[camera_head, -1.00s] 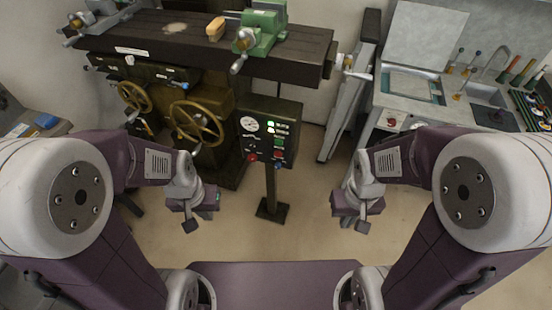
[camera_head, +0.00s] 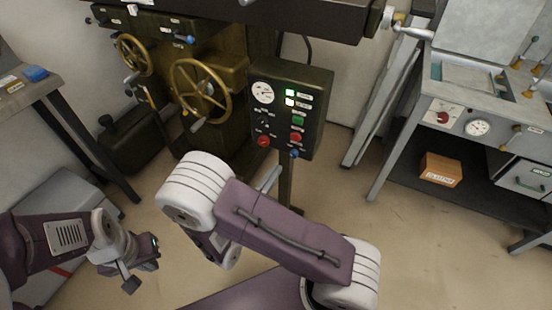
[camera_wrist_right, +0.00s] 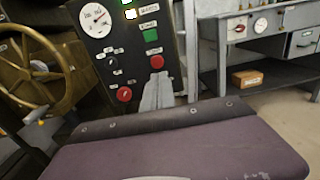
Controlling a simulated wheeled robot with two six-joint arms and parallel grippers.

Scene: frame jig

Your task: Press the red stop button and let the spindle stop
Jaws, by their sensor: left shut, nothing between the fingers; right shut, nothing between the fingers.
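The control panel (camera_head: 315,110) stands on a post and has a dial, lit indicators, a green button (camera_head: 298,120) and two red buttons. My right gripper (camera_head: 271,177) is shut and empty, below the panel in the head view. Its grey fingers (camera_wrist_right: 158,90) point at the panel. My left gripper (camera_head: 131,286) is shut, low at left, away from the panel.
The machine with brass handwheels (camera_head: 200,90) stands left of the panel. A grey bench (camera_head: 470,125) with a cardboard box (camera_head: 440,169) on its shelf is at right. A side table (camera_head: 30,90) is at far left. The floor (camera_head: 400,240) at lower right is clear.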

